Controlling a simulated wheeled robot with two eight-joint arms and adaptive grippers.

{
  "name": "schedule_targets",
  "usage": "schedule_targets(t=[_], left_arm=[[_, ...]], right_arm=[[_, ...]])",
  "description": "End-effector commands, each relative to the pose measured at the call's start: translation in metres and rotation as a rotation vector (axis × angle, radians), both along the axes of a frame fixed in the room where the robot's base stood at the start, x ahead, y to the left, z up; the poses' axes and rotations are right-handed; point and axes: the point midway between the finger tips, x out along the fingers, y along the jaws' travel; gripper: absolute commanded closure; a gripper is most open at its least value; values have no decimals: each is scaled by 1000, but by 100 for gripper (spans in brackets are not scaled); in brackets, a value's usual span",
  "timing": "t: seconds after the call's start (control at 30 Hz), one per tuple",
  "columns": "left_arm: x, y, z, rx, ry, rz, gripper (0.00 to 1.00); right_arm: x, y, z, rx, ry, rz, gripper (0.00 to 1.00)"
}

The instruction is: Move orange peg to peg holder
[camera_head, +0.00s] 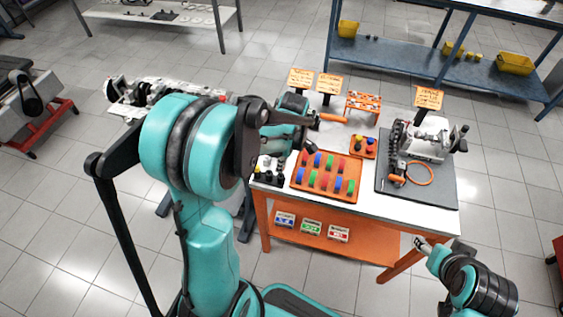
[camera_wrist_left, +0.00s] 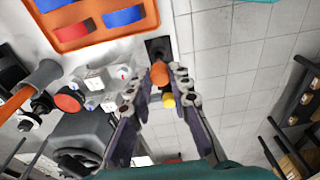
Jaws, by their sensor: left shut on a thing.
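My left gripper (camera_head: 309,146) is above the left part of the table, beside the orange tray. In the left wrist view its two fingertips (camera_wrist_left: 161,82) close around a small orange peg (camera_wrist_left: 160,73). A yellow piece (camera_wrist_left: 168,100) shows just below the peg; I cannot tell what it belongs to. A dark block (camera_wrist_left: 157,47), possibly the peg holder, lies just beyond the peg; I cannot tell whether they touch. Small dark pieces (camera_head: 267,176) stand at the table's left front corner in the head view. My right gripper (camera_head: 421,243) is low at the right front, its jaws too small to judge.
The orange tray (camera_head: 297,185) holds several red, green and blue pieces. A small orange tray (camera_head: 363,155) with coloured pegs stands behind it. An engine part (camera_head: 424,146) sits on the dark mat (camera_head: 432,192) at right. Orange signs (camera_head: 330,83) line the back.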

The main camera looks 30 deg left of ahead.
Motion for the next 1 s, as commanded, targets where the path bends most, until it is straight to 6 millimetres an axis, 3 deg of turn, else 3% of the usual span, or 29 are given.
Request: schedule_targets(t=[1.0], left_arm=[[0,0,-14,0,0,0,100]], right_arm=[[0,0,-12,0,0,0,46]])
